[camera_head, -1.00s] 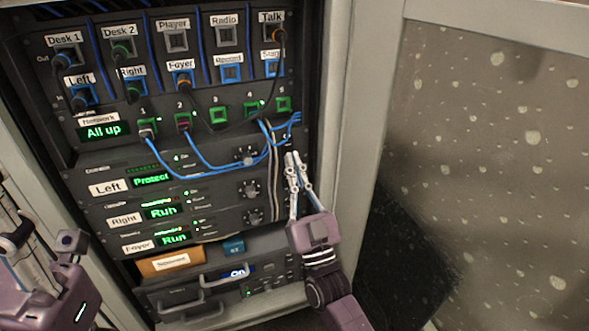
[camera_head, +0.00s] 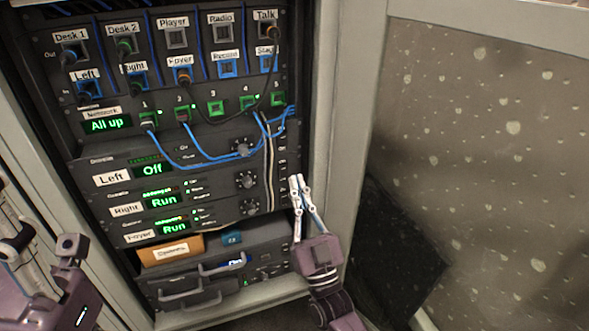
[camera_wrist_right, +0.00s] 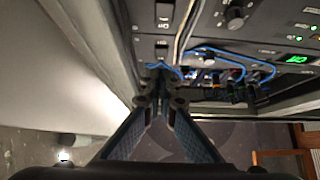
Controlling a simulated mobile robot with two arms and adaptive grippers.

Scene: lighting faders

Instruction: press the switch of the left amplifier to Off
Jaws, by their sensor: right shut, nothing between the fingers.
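The left amplifier (camera_head: 203,170) is the rack unit labelled Left, and its green display (camera_head: 152,170) reads Off. Its switch is at the rack's right side, small and hard to make out in the head view. In the wrist view, a dark rocker switch (camera_wrist_right: 162,48) sits ahead of the fingertips; I cannot tell which amplifier it belongs to. My right gripper (camera_head: 299,183) is shut and empty, at the rack's right edge, lower than the Left unit. It also shows in the wrist view (camera_wrist_right: 160,97). My left gripper (camera_head: 18,245) is at the lower left, partly seen, away from the rack.
The Right and Foyer amplifiers below read Run. Blue cables (camera_head: 196,158) and pale cables (camera_head: 268,165) hang across the front near the knobs. An orange box (camera_head: 170,250) sits lower down. A glass-panelled door (camera_head: 480,130) stands open on the right.

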